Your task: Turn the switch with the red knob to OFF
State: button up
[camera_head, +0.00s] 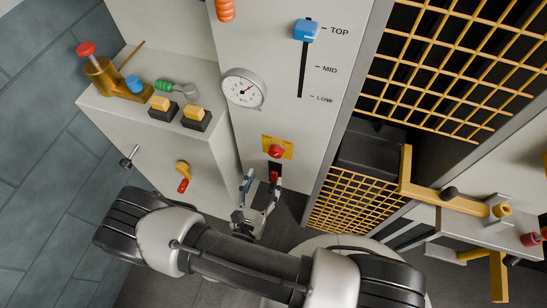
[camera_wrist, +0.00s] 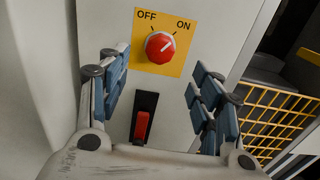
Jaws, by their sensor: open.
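The red knob (camera_head: 277,151) sits on a yellow plate on the tall light-grey panel. In the wrist view, the red knob (camera_wrist: 158,48) has a white pointer line tilted up and right, toward the ON mark; OFF is printed at the plate's (camera_wrist: 140,62) upper left. My gripper (camera_head: 262,182) is open just below the knob in the head view. In the wrist view, the fingers of my gripper (camera_wrist: 160,66) stand left and right of the knob's column, apart from each other, with nothing between the pads. I cannot tell the exact distance to the knob.
A red rocker or lever (camera_wrist: 142,126) in a black slot is directly below the knob. A round gauge (camera_head: 244,89) and a blue slider (camera_head: 306,30) are above. A yellow grille (camera_head: 355,200) is to the right, a lower cabinet (camera_head: 150,140) with controls to the left.

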aim_at(274, 155)
jog(key=b+x, duration=0.1)
jog(key=x, duration=0.8)
jog(key=shift+w+b, duration=0.15)
jog(key=shift+b, duration=0.25)
jog(key=shift+c, duration=0.6)
jog(key=c, duration=0.9)
